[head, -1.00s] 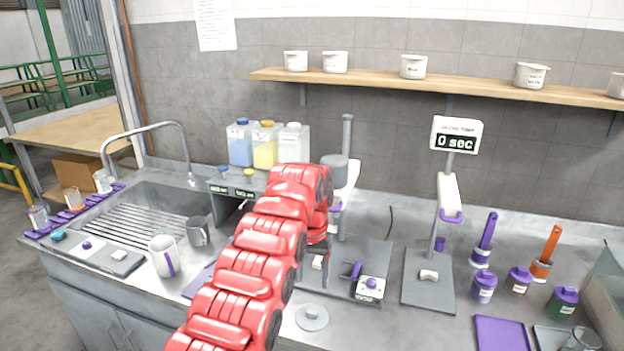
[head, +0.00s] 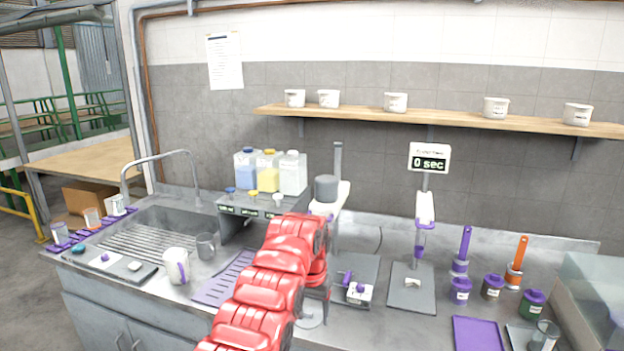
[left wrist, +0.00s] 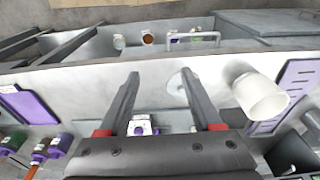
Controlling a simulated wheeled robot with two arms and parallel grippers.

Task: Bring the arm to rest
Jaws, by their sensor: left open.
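My red left arm (head: 268,290) reaches up from the bottom of the head view. Its left gripper (head: 325,308) hangs over the counter, in front of the stirrer stand, partly hidden by the arm. In the left wrist view the two dark fingers (left wrist: 160,78) are spread apart with nothing between them. Below them lie bare counter and a grey disc (left wrist: 177,83), which the gripper partly covers in the head view. A white mug (left wrist: 258,96) stands right of the fingers, apart from them. My right gripper is not in view.
A stirrer (head: 326,188) and a timer stand (head: 425,205) rise behind the arm. Purple (head: 464,244) and orange (head: 520,252) brushes and several lidded jars stand at right. The sink (head: 165,232) is at left. A shelf (head: 360,112) with white tubs spans the wall.

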